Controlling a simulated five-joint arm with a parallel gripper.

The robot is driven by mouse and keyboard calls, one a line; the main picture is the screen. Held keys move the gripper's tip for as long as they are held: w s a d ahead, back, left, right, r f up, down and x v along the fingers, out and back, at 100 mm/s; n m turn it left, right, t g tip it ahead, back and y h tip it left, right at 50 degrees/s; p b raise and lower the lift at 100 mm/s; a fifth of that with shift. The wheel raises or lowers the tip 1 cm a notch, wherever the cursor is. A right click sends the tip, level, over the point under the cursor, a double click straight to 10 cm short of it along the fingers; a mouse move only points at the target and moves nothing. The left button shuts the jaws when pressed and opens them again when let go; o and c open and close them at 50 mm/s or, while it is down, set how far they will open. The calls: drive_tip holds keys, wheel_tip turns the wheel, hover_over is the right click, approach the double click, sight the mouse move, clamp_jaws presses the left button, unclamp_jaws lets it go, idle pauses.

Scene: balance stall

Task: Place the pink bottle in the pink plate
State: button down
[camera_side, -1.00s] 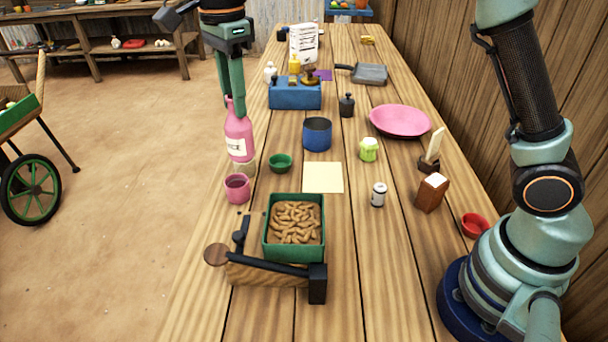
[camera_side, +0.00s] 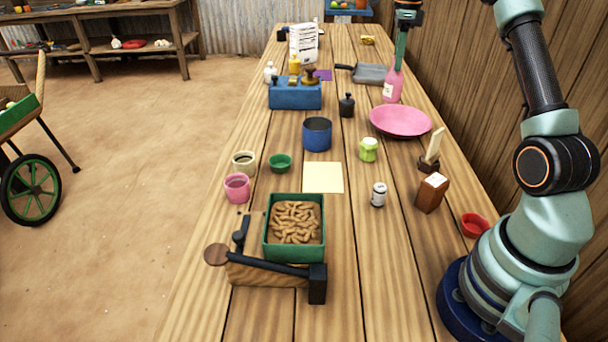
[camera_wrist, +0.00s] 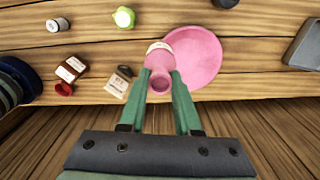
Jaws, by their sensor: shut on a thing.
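The pink bottle (camera_side: 394,87) is upright with a pale label, and my gripper (camera_side: 400,62) is shut on its neck. In the side view it shows just behind the far rim of the pink plate (camera_side: 400,122). The wrist view shows the bottle (camera_wrist: 159,60) between the two green fingers of my gripper (camera_wrist: 160,86), overlapping the left edge of the plate (camera_wrist: 200,62). The plate lies on the table and looks empty. I cannot tell how high the bottle hangs above it.
A grey pan (camera_side: 370,74) lies beyond the plate. A black weight (camera_side: 346,106), a green jar (camera_side: 368,150) and a brush holder (camera_side: 429,164) stand near it. A wooden wall (camera_side: 510,60) runs along the right.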

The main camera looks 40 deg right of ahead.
drive_tip(key=s+d+m, duration=0.2)
drive_tip(key=s+d, duration=0.3)
drive_tip(key=d, duration=0.2)
wheel_tip(320, 180, down, 9)
drive_tip(key=shift+d, duration=0.35)
drive_tip(key=shift+s+f, duration=0.1)
drive_tip(key=shift+f, duration=0.3)
drive_tip(key=c, duration=0.6)
unclamp_jaws()
drive_tip(key=shift+f, duration=0.1)
